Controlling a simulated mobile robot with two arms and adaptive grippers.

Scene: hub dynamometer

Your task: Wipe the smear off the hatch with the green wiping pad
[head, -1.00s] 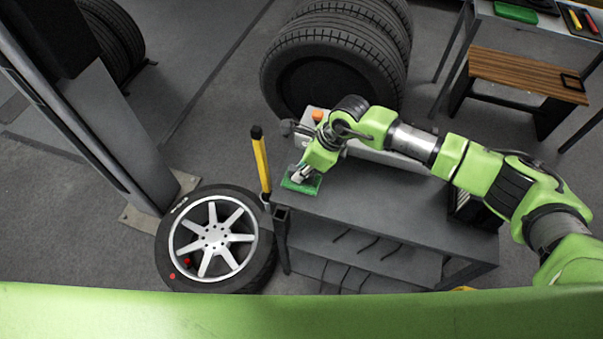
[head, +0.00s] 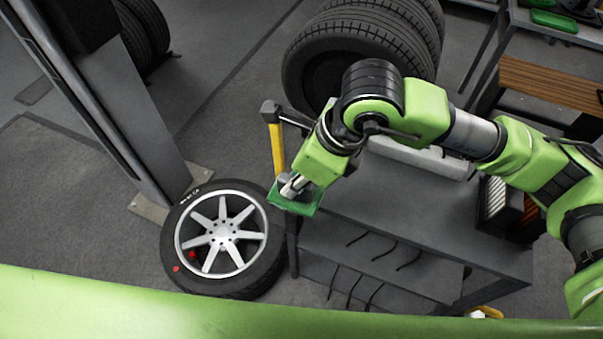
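My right gripper (head: 291,187) reaches in from the right, pointing down, with its fingers on the green wiping pad (head: 303,204). The pad is held at the left front corner of the grey workbench (head: 400,215), near the yellow-handled tool. It appears raised above the bench top, though the exact gap cannot be told. I cannot make out a hatch or a smear in this view. My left gripper is not in view.
A wheel (head: 223,238) with a silver rim lies on the floor left of the workbench. A yellow-handled tool (head: 276,146) stands behind the pad. Large tyres (head: 350,45) are behind the bench. A wooden-topped stand (head: 545,80) is at right; open floor lies to the left.

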